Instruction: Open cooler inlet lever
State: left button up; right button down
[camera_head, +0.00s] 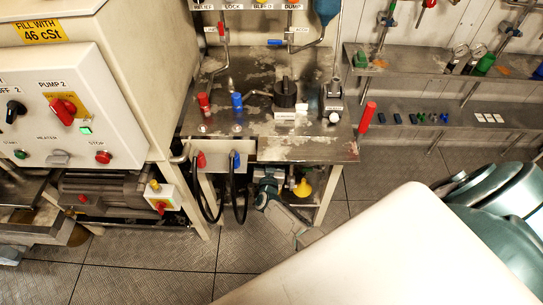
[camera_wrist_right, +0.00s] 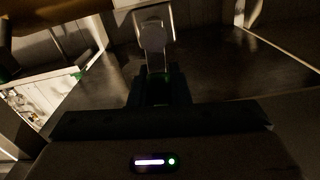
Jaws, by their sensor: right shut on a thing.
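My right gripper (camera_wrist_right: 157,88) is dark in the right wrist view. It is shut on a narrow grey lever-like piece (camera_wrist_right: 153,38) with a rounded end, which stands up just beyond the fingers. Its contact is in deep shadow, and I cannot read any label on it. My left gripper is not in view.
Black hoses (camera_head: 241,200) with red and blue handles hang left of the gripper. A white control cabinet (camera_head: 120,90) stands at left, with a motor (camera_head: 110,192) below. Shelves (camera_head: 430,112) line the right wall. Tiled floor (camera_head: 150,275) lies open in front.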

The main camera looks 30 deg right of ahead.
jog(key=shift+a+f+n, duration=0.1)
jog(key=shift+a+n, duration=0.1)
jog(key=shift+n, duration=0.3)
jog(key=c, duration=1.4)
grip_release()
jog(key=shift+w, duration=0.1)
jog(key=shift+o, duration=0.2)
jog(key=v, duration=1)
jog(key=shift+s+a, duration=0.3)
